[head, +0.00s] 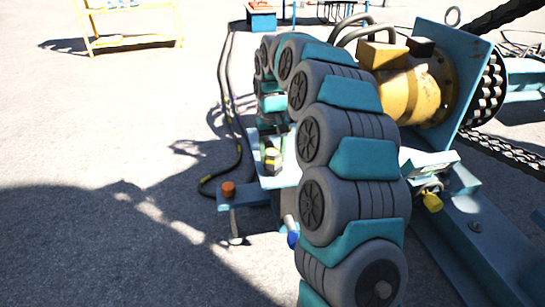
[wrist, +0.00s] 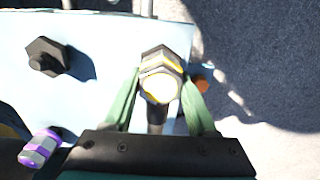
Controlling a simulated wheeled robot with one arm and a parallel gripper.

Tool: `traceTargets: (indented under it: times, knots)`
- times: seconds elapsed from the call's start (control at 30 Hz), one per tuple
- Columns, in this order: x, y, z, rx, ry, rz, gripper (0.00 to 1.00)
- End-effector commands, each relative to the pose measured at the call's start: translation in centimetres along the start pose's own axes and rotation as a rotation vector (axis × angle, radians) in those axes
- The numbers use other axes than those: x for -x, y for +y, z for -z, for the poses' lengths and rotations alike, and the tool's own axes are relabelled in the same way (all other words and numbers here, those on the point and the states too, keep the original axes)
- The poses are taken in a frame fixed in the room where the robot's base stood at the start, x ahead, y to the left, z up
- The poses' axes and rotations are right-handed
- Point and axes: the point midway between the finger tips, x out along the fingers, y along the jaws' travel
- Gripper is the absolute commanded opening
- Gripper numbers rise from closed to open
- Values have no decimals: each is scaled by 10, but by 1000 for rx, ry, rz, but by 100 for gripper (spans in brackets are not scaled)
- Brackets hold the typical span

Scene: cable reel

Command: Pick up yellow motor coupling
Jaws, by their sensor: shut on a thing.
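A hexagonal coupling with yellow bands (wrist: 161,76) sits between the two green fingers of my gripper (wrist: 158,100) in the wrist view. The fingers touch its sides, and my gripper is shut on it. In the head view the yellow-and-black coupling (head: 272,160) is at the pale plate, below the far, downward end of my arm. My gripper (head: 272,143) is small and partly shadowed there. Whether the coupling is clear of the plate or still seated cannot be told.
A yellow-ended fitting (head: 432,202) is at the right, below the yellow motor (head: 410,92). The pale plate (wrist: 105,35) carries a dark hex fitting (wrist: 46,57). A purple-banded fitting (wrist: 39,149) is nearby. A cable (head: 238,145) runs left; open ground (head: 100,130) lies beyond.

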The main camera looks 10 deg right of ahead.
Motion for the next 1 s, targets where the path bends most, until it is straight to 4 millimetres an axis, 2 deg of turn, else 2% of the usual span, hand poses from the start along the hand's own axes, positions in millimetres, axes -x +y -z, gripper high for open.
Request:
traceTargets:
  times: [0.03,0.23,0.67,1.0]
  knots:
    - [0,0,0,0,0,0,23]
    - [0,0,0,0,0,0,0]
    - [4,0,1,0,2,-1,0]
    - [29,0,1,0,3,0,0]
